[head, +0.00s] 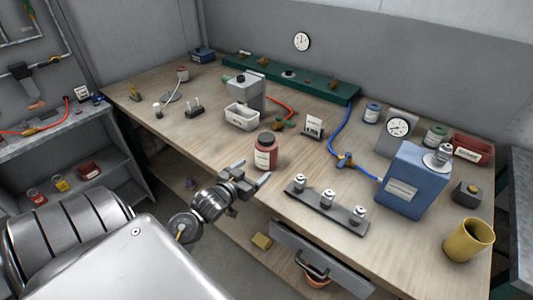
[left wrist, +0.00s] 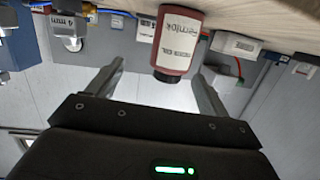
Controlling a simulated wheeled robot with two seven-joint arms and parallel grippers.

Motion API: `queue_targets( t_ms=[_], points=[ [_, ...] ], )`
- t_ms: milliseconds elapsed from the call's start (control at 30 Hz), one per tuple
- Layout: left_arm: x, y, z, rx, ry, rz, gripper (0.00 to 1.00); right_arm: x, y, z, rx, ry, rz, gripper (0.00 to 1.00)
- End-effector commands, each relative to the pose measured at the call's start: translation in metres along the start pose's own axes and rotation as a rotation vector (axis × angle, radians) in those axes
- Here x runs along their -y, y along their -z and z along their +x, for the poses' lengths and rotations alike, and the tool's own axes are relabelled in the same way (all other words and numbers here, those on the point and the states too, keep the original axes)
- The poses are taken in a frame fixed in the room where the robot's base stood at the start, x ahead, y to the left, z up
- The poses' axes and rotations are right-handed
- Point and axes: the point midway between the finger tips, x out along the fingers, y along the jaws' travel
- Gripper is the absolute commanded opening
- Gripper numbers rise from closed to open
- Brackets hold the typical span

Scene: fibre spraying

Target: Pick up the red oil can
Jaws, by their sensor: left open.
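The red oil can (head: 266,152) stands upright near the front edge of the workbench (head: 335,160), with a dark cap and a pale label. My left gripper (head: 254,172) is open and empty, just in front of the can at the bench's front edge, with its fingers pointing toward it. In the left wrist view, which is upside down, the can (left wrist: 177,42) shows between the two open fingers (left wrist: 157,72), a little beyond their tips. I see no contact. My right gripper is not in view.
A rail with metal fittings (head: 326,206) lies right of the can. A white bin (head: 241,117) and a grey device stand behind it. A blue box (head: 408,183) and yellow cup (head: 468,240) stand farther right.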

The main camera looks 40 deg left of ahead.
Motion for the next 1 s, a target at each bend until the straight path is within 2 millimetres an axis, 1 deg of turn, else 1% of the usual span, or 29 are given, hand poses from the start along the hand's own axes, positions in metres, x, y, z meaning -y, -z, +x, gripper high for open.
queue_targets(
  t_ms=[33, 100, 200, 400, 467, 700, 800, 1000],
  points=[
    [0.008, 0.011, 0.005, -0.049, 0.0, -0.007, 0.79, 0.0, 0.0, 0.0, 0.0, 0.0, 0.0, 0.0],
    [0.018, 0.025, 0.009, -0.113, -0.004, -0.021, 0.79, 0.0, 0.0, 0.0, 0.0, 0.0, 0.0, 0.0],
    [0.025, 0.037, 0.012, -0.171, -0.012, -0.032, 0.79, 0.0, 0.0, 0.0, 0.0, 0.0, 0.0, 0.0],
    [0.028, 0.043, 0.016, -0.192, -0.015, -0.038, 0.79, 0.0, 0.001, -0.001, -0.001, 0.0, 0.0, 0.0],
    [0.028, 0.045, 0.022, -0.193, -0.015, -0.038, 0.79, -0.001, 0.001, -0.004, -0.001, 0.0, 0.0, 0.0],
    [0.028, 0.051, 0.058, -0.189, -0.014, -0.037, 0.79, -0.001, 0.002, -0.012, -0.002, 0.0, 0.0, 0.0],
    [0.028, 0.052, 0.066, -0.189, -0.014, -0.037, 0.79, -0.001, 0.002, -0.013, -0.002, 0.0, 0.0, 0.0],
    [0.028, 0.052, 0.07, -0.189, -0.014, -0.037, 0.79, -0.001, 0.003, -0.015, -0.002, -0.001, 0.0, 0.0]
  ],
)
